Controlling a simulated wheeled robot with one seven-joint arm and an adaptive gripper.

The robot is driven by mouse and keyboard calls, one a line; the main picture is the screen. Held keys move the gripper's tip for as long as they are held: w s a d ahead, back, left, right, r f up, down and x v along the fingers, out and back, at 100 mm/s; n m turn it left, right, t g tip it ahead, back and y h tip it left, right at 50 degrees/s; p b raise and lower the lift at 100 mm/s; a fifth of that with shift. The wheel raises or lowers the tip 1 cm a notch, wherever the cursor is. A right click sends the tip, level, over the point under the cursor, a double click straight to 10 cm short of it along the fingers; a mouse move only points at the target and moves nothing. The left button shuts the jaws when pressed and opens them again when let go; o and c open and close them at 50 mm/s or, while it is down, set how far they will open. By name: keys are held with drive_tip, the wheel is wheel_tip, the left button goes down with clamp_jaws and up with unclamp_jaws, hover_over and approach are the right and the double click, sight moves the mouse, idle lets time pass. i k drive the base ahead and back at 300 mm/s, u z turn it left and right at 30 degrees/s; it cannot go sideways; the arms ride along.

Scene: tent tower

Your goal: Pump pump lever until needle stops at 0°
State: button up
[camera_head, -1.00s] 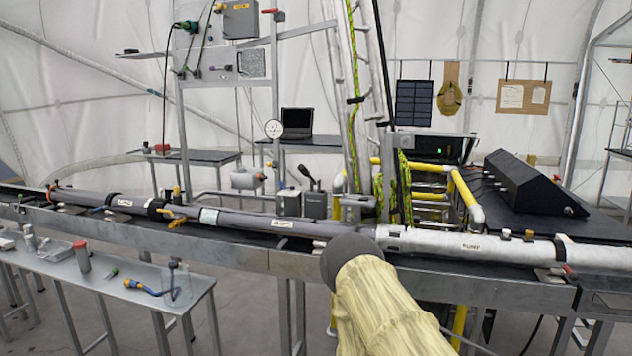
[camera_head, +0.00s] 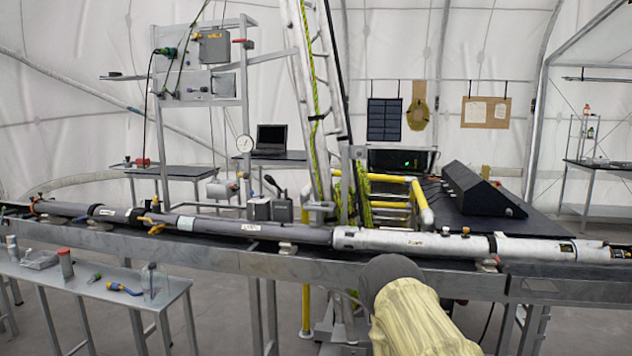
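A round white gauge (camera_head: 244,143) stands on a thin stem behind the long pipe, left of centre; its needle is too small to read. Below it are small grey boxes (camera_head: 258,208), with a dark-knobbed lever (camera_head: 270,182) rising beside them, which may be the pump lever. A long pipe of grey and white sections (camera_head: 385,240) lies across the bench in front of them. My arm, in a pale yellow sleeve with a dark grey rounded end, reaches up from the bottom right of centre, on the near side of the bench. My gripper's fingers do not show.
A grey bench rail (camera_head: 200,255) runs across the view. A low side table (camera_head: 85,285) with small tools and a glass jar stands at the near left. Yellow railings (camera_head: 422,205) and a ladder (camera_head: 312,110) stand behind the pipe. A black console (camera_head: 480,190) sits at the right.

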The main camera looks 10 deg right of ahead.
sight(267, 176)
drive_tip(key=z, duration=0.85)
drive_tip(key=i, duration=1.65)
drive_tip(key=u, duration=0.85)
drive_tip(key=i, duration=0.35)
drive_tip(key=u, duration=0.3)
drive_tip(key=k, duration=0.45)
drive_tip(key=z, duration=0.4)
